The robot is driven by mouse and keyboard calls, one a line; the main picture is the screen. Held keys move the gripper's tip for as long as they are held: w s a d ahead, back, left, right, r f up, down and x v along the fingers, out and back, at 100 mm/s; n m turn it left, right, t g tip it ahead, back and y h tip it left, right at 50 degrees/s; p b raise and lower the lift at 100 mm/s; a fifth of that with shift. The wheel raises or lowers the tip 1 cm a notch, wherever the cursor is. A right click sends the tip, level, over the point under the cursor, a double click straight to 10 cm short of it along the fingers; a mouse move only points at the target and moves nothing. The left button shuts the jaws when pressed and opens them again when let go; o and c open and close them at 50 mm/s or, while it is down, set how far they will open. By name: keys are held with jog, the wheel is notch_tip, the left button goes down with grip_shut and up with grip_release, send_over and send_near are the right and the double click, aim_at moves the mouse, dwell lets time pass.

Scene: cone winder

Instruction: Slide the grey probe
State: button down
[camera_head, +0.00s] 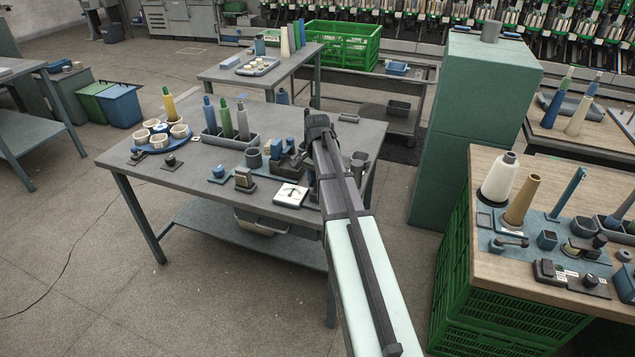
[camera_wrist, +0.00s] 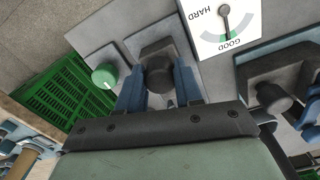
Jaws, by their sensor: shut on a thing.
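The grey probe appears as a dark grey round-ended knob (camera_wrist: 158,70) on a dark grey block in the wrist view. My gripper (camera_wrist: 158,91) has its two blue fingers on either side of this knob and is shut on it. A white dial gauge (camera_wrist: 229,22) marked HARD and GOOD lies close by; its needle reaches towards the green band at GOOD. The gauge also shows on the grey table in the head view (camera_head: 290,195). There my arm covers the probe and the fingertips.
A green button (camera_wrist: 105,76) sits beside the block, and another dark knob (camera_wrist: 270,96) stands on the other side. On the table are a bobbin tray (camera_head: 232,140), a blue round tray of rings (camera_head: 160,152) and small fixtures. A green cabinet (camera_head: 480,120) stands right of my arm.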

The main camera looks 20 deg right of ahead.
jog(key=shift+s+a, duration=1.05)
jog(key=c, duration=0.8)
grip_release()
jog(key=shift+o, duration=0.2)
notch_tip(320, 180, up, 14)
jog(key=shift+f, duration=0.2)
